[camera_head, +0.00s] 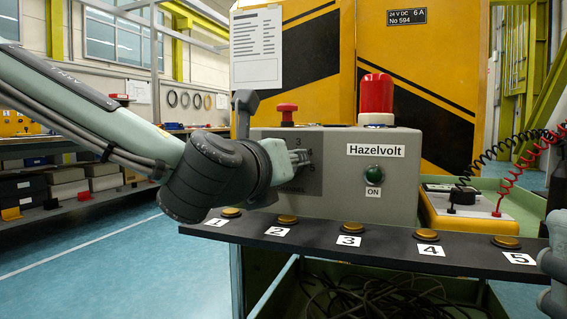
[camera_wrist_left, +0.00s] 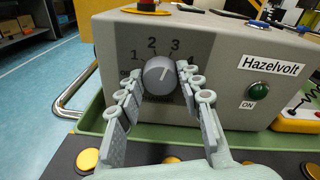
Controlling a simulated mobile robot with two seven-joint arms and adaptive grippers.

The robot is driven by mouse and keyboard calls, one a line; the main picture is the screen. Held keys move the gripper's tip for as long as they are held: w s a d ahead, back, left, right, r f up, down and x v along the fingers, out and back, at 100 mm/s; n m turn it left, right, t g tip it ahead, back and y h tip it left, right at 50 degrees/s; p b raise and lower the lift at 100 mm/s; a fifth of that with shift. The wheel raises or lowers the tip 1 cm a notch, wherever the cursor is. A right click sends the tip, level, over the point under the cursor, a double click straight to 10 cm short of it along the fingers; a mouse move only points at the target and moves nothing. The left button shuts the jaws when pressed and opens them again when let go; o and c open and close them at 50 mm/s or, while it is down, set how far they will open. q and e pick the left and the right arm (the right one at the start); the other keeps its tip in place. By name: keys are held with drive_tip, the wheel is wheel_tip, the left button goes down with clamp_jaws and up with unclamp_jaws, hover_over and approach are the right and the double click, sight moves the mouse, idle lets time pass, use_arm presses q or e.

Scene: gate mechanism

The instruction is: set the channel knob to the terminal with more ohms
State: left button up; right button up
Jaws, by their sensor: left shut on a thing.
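The channel knob (camera_wrist_left: 160,75) is a round grey dial with a white pointer line on the front of the grey Hazelvolt box (camera_head: 340,190). In the left wrist view its line points up and right, roughly toward 3. Numbers 1 to 4 show around it; the rest is hidden by a finger. My left gripper (camera_wrist_left: 160,78) is shut on the knob, one finger at each side. In the head view my left arm hides the knob. Brass terminals labelled 1 to 5, such as terminal 3 (camera_head: 353,227), line the black ledge (camera_head: 388,256).
A yellow meter (camera_head: 460,212) with black and red coiled leads stands right of the box; its display is unreadable. A green ON lamp (camera_head: 375,174), a large red dome (camera_head: 376,94) and a red button (camera_head: 287,111) are on the box. Part of my right arm shows at the right edge.

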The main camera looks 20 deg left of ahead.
use_arm(q)
drive_tip(key=shift+w+r+m, duration=0.1)
drive_tip(key=shift+r+m, duration=0.1)
drive_tip(key=shift+m, duration=0.1)
idle(0.4)
drive_tip(key=o, duration=1.2)
drive_tip(key=shift+f, duration=0.15)
drive_tip(key=shift+c, duration=0.2)
wheel_tip(320, 180, up, 10)
